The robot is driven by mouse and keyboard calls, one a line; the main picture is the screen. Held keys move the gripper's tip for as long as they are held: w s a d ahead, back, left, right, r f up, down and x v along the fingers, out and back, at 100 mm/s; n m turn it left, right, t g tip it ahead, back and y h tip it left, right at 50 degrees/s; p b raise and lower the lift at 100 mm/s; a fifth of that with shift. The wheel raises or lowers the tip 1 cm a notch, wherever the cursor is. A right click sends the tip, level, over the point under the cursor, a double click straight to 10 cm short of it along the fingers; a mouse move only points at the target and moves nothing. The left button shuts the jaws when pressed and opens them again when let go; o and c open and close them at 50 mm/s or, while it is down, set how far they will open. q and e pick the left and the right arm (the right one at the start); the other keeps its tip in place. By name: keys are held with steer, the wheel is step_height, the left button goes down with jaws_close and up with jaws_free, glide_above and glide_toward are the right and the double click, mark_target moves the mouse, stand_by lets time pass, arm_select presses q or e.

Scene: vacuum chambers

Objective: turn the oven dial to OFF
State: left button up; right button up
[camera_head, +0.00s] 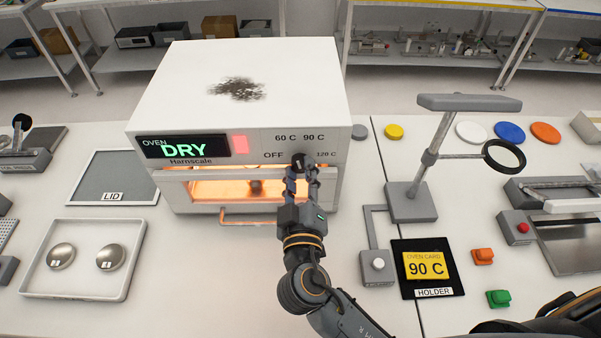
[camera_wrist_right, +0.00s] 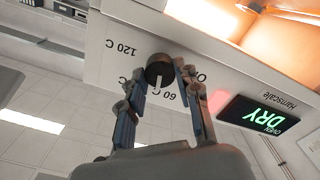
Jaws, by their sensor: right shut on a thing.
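The white oven (camera_head: 245,90) stands on the bench, its green display (camera_head: 185,147) reading DRY beside a lit red square. Its dark round dial (camera_head: 299,159) sits at the front panel's right, among the marks OFF, 60 C, 90 C and 120 C. My right gripper (camera_head: 302,174) is shut on the dial. In the right wrist view, upside down, the two fingers (camera_wrist_right: 160,75) lie on either side of the dial (camera_wrist_right: 159,67). A white mark on the dial faces the 60 C print there. The fingers partly hide OFF and 90 C. My left gripper is not in view.
The oven door with its orange handle (camera_head: 250,219) is below the dial, lit inside. A tray (camera_head: 85,285) with two metal discs and a LID plate (camera_head: 112,170) lie left. A card holder (camera_head: 430,280) with a 90 C card and a stand (camera_head: 412,203) are right.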

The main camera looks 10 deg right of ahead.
steer(key=n+p, duration=0.1)
steer(key=n, duration=0.2)
steer(key=shift+r+n, duration=0.15)
steer(key=shift+n, duration=0.15)
steer(key=n+p, duration=0.1)
steer(key=n, duration=0.2)
steer(key=shift+n, duration=0.4)
steer(key=n+p, duration=0.2)
steer(key=n, duration=0.1)
steer(key=shift+r+n, duration=0.1)
steer(key=shift+n, duration=0.2)
steer(key=shift+n+p, duration=0.95)
steer(key=shift+n, duration=1.15)
steer(key=o, duration=1.2)
steer(key=shift+w+f, duration=0.1)
steer(key=shift+f, duration=0.15)
steer(key=shift+c, duration=0.2)
steer(key=s+a, duration=0.2)
steer(key=s, duration=0.9)
steer(key=shift+s+a, duration=0.2)
steer(key=shift+s, duration=0.15)
